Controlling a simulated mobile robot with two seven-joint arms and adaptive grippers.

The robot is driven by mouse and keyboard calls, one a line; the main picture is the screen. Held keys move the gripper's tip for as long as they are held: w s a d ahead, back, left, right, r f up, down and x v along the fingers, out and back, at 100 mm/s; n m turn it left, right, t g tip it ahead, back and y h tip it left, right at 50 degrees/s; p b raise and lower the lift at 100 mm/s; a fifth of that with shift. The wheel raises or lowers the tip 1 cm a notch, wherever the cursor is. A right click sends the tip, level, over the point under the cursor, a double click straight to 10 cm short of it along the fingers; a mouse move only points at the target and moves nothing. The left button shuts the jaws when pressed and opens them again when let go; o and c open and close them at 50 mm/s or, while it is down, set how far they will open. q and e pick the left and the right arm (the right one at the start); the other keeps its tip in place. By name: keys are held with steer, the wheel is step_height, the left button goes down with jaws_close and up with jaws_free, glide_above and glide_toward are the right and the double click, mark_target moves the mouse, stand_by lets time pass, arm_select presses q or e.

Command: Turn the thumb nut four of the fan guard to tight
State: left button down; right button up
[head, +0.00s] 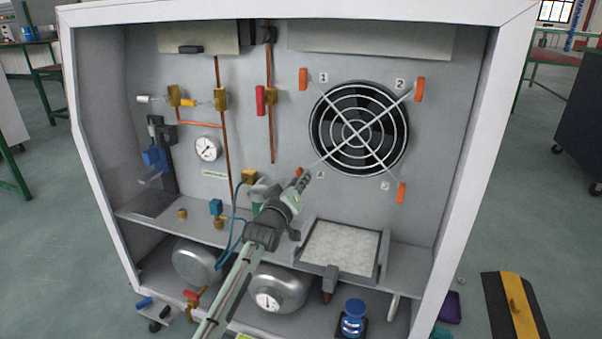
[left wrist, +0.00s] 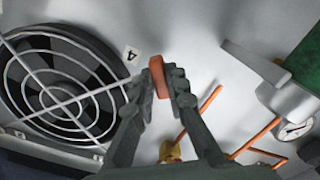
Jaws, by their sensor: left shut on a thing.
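The round fan guard (head: 358,128) is on the back panel, with orange thumb nuts at its corners. Thumb nut one (head: 303,78) is upper left, thumb nut two (head: 419,89) upper right, and another nut (head: 401,192) lower right. My left gripper (head: 301,176) is at the lower left corner and mostly hides thumb nut four there. In the left wrist view, thumb nut four (left wrist: 158,77) sits between the fingertips of my left gripper (left wrist: 160,84), beside the label 4. The left gripper is shut on it. My right gripper is not in view.
A pressure gauge (head: 207,148) and copper pipes (head: 220,120) are on the panel to the left. A shelf holds a framed filter panel (head: 341,249) below the fan. Cylindrical tanks (head: 280,285) lie under the shelf. The panel around the guard is mostly clear.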

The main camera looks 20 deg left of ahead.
arm_select(q)
steer(key=shift+m+p, duration=1.75)
steer(key=shift+m, duration=1.95)
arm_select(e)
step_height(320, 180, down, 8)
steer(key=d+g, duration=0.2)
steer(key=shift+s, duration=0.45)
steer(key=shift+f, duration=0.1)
arm_select(q)
steer(key=c, duration=1.5)
jaws_free()
steer(key=shift+c, duration=0.2)
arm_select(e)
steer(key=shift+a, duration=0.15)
